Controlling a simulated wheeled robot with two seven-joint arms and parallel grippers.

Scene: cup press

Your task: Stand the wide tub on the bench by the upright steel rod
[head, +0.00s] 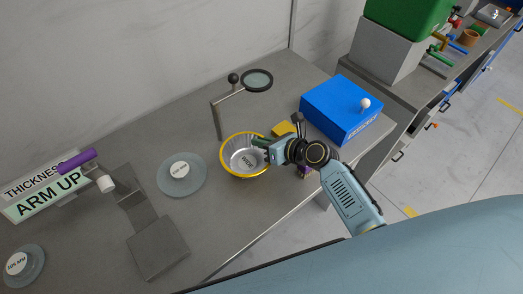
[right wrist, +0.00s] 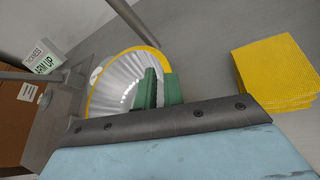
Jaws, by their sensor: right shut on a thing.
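The wide tub (head: 236,167) is a silver fluted bowl with a yellow rim. In the head view it is upright just in front of the upright steel rod (head: 217,121), whose foot is close to the tub's far left rim. I cannot tell whether its base touches the bench (head: 210,225). My right gripper (head: 264,146) is shut on the tub's right rim. In the right wrist view the green fingers (right wrist: 158,88) pinch the wall of the tub (right wrist: 112,85), one inside and one outside. My left gripper is not in view.
A glass disc (head: 182,187) lies left of the tub. A yellow stack (head: 282,128) and a blue box (head: 342,108) are to the right. A grey press with a purple handle (head: 76,161) and an "ARM UP" sign (head: 45,198) stand at left. The bench front is clear.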

